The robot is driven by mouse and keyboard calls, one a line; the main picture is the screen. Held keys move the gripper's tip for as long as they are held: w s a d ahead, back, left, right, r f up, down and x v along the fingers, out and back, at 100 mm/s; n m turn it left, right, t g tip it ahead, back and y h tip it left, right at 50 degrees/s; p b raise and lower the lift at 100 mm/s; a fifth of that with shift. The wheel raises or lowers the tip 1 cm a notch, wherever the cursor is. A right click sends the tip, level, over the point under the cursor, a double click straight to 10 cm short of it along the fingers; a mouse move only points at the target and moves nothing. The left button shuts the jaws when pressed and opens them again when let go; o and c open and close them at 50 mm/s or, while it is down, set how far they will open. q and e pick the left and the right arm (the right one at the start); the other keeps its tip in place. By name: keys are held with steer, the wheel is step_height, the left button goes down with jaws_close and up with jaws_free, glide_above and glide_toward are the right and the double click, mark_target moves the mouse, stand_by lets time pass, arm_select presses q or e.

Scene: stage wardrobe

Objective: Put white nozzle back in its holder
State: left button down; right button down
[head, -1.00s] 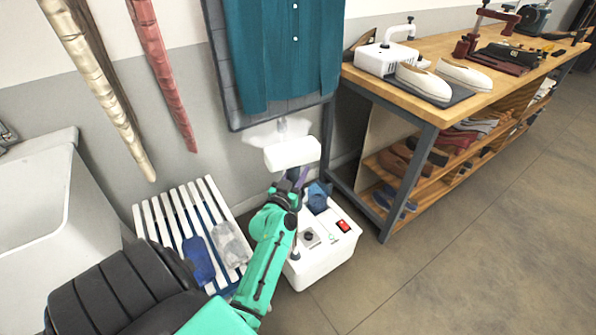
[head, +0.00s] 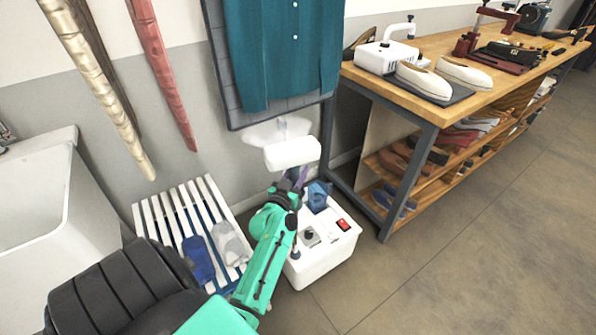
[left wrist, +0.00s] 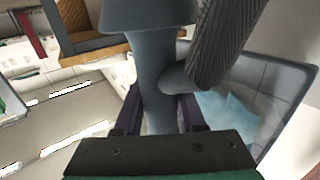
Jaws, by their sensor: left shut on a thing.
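The white nozzle (head: 292,153) is held in front of the wall, just below the hanging teal shirt (head: 282,50). My left gripper (head: 294,180) is shut on its handle, under the wide white head. In the left wrist view the handle (left wrist: 152,85) is a shaded grey stem between the fingers of my left gripper (left wrist: 160,115), and a ribbed hose (left wrist: 222,45) runs beside it. The white steamer base (head: 325,262), with a red switch and a blue part, stands on the floor below. I cannot clearly make out the holder. My right gripper is not in view.
A white slatted rack (head: 160,222) with blue and grey items stands left of the base. A white sink (head: 35,215) is at far left. A workbench (head: 440,112) with shoes and tools stands at right. Open floor (head: 480,240) lies right of the base.

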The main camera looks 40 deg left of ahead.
mark_target(294, 180)
arm_select(q)
steer(key=shift+f, duration=0.3)
steer(key=c, duration=0.8)
jaws_free()
steer(key=shift+f, duration=0.1)
steer(key=shift+s, duration=0.15)
steer(key=shift+p+v, duration=0.3)
steer(key=shift+v, duration=1.3)
steer(key=p+v, duration=0.1)
steer(key=v, duration=0.6)
steer(key=shift+s+d+p, duration=0.15)
steer(key=shift+s+p, duration=0.1)
steer(key=shift+p, duration=0.05)
